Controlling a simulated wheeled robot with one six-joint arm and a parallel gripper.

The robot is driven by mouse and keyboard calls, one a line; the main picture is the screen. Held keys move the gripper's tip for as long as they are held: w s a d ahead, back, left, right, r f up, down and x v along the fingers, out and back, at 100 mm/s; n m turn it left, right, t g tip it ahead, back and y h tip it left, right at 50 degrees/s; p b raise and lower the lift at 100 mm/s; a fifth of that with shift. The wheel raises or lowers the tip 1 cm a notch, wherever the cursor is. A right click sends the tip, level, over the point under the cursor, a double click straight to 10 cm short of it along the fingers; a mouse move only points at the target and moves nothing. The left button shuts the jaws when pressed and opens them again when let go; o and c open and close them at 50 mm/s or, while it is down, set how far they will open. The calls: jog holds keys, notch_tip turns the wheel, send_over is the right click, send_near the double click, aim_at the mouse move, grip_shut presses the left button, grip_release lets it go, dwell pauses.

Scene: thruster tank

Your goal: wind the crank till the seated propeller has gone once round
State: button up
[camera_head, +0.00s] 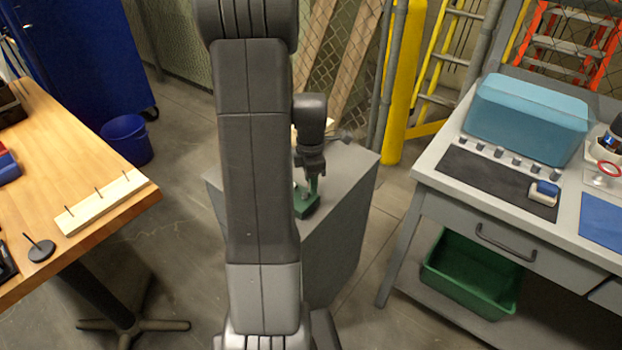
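A green device (307,207) stands on top of a grey pedestal (345,220) in the middle of the head view. My gripper (312,182) points down at the upper part of this device. The gripper is small and dark here, and I cannot tell whether its fingers are apart or closed on a part. I cannot make out the crank's handle clearly. My own arm runs down the middle of the view and hides the left part of the pedestal top. I cannot identify the propeller.
A wooden table (100,160) with a pegged wooden strip (100,203) is at left. A grey workbench (450,195) with a teal case (525,118) is at right, with a green bin (470,275) below. A blue bucket (127,140) stands on the floor behind the table.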

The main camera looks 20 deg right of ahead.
notch_tip(320, 180, up, 14)
jog(key=p, duration=0.1)
jog(key=shift+f, duration=0.15)
dwell(0.4)
notch_tip(320, 180, down, 14)
jog(key=shift+r+b, duration=0.1)
jog(key=shift+b, duration=0.4)
dwell(0.5)
